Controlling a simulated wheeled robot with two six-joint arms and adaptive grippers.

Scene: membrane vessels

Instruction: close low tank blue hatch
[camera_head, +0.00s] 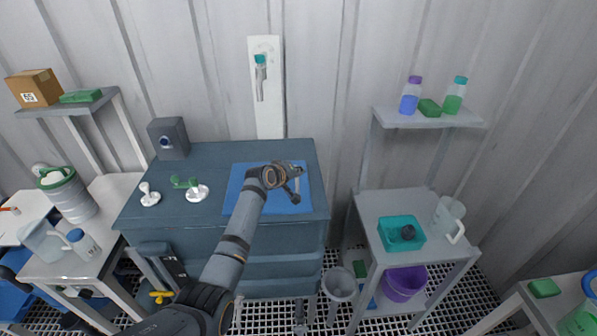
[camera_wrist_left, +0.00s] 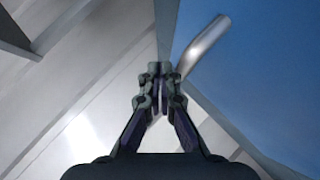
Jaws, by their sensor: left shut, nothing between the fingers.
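The low tank (camera_head: 200,235) is a dark blue-grey box in the middle of the head view. A lighter blue square panel, seemingly the blue hatch (camera_head: 238,200), shows at its top right; my arm and gripper cover part of it. I cannot tell how far it is open. My left gripper (camera_head: 296,183) is over this panel in the head view. In the left wrist view the gripper (camera_wrist_left: 158,70) is shut and empty. A bent silver handle (camera_wrist_left: 204,46) is just right of its fingertips, by a blue surface (camera_wrist_left: 270,70). Contact is unclear.
White fittings (camera_head: 197,193) and a green handle (camera_head: 185,182) stand on the tank top's left. A grey box (camera_head: 168,138) is behind them. A shelf table with a teal bin (camera_head: 388,237) and white jug (camera_head: 448,218) stands right. A wall panel (camera_head: 268,110) rises behind.

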